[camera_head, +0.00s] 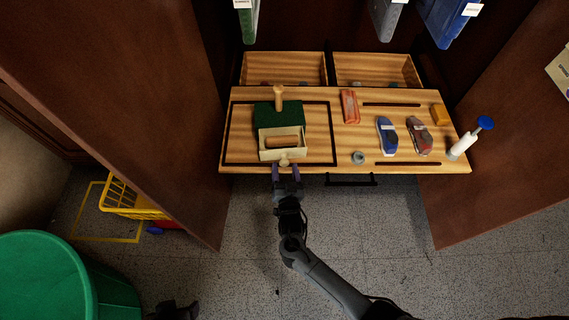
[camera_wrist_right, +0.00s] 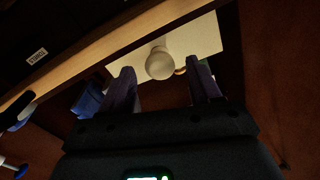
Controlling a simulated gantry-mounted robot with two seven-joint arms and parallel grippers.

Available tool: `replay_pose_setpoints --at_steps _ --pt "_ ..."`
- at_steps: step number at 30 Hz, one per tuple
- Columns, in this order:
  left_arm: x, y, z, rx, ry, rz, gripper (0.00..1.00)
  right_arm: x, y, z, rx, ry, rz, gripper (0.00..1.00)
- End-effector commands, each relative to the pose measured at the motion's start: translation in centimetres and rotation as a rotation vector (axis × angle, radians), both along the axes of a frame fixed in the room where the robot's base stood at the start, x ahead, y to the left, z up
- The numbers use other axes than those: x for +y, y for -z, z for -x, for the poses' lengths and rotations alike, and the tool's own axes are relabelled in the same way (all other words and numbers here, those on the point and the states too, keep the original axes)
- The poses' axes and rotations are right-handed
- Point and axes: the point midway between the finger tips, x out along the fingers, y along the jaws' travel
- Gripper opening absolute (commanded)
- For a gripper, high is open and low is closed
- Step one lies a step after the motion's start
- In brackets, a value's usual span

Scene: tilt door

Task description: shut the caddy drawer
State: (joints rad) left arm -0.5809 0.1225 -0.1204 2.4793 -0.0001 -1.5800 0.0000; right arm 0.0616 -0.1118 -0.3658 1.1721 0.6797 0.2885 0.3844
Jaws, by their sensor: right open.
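The caddy (camera_head: 266,114) is a green box with a wooden handle on the wooden worktop. Its cream drawer (camera_head: 263,150) sticks out toward me, with a brown block (camera_head: 282,142) inside. A round knob (camera_head: 284,162) is on the drawer front. My right gripper (camera_head: 285,169) is open at the worktop's front edge, its fingers around the knob's near side. In the right wrist view, the knob (camera_wrist_right: 160,63) shows between the two separated fingers against the pale drawer front (camera_wrist_right: 200,38). A dark part at the bottom left looks like my left gripper (camera_head: 175,311); its jaws are unclear.
A yellow basket (camera_head: 130,202) and green bin (camera_head: 45,280) stand left.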

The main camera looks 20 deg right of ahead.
Motion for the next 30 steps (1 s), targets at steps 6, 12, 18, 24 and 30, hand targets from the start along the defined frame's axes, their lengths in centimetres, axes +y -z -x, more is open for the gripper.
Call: replay_pose_setpoints --at_steps 6,12,18,24,30 --pt "0.1 0.9 0.0 -0.001 0.003 -0.005 0.63 -0.7 0.1 -2.3 0.001 0.0 0.002 0.63" --pt "0.1 1.0 0.0 -0.001 0.002 -0.005 0.63 -0.9 0.0 -3.1 0.001 0.0 0.001 0.63" --pt "0.0 1.0 0.0 -0.001 -0.001 0.0 0.63 -0.9 0.0 -3.1 0.002 -0.001 0.0 0.63" --pt "-0.2 0.9 -0.1 -0.001 -0.006 0.007 0.63 -0.9 0.0 -3.1 0.001 0.0 0.001 0.4" --pt "-0.2 0.9 -0.1 -0.002 -0.007 0.009 0.63 -0.9 0.0 -3.1 0.001 0.0 0.001 0.09"
